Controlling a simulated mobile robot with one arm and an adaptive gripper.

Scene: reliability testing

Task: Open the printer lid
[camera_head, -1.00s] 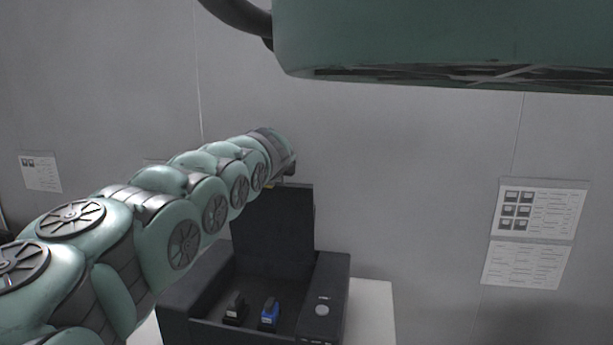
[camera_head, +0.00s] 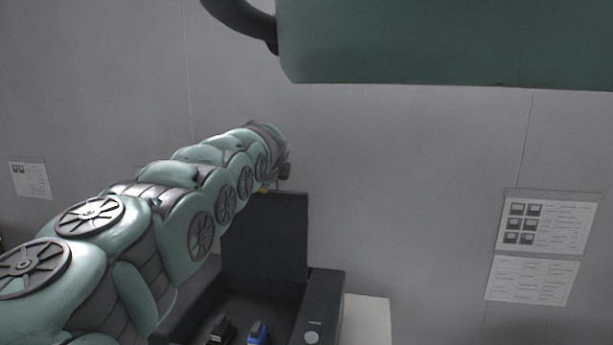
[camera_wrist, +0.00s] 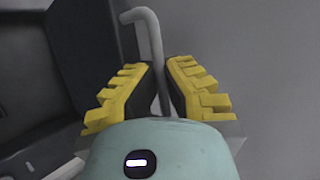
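The black printer (camera_head: 325,295) stands at the bottom middle of the head view. Its lid (camera_head: 265,240) is raised about upright, and the inside shows. My gripper (camera_head: 282,172) is at the lid's top edge, mostly hidden behind my arm in the head view. In the wrist view my gripper (camera_wrist: 161,75) shows two yellow toothed fingers with dark inner pads. They are close together on either side of a bent grey rod handle (camera_wrist: 148,32) beside the dark lid (camera_wrist: 92,45). The gap is narrow and the gripper looks shut on the rod.
A black item (camera_head: 221,328) and a blue item (camera_head: 257,332) stand inside the printer. A white table (camera_head: 367,318) shows at its right. The grey wall (camera_head: 400,180) is close behind, with papers (camera_head: 545,225) on it at the right.

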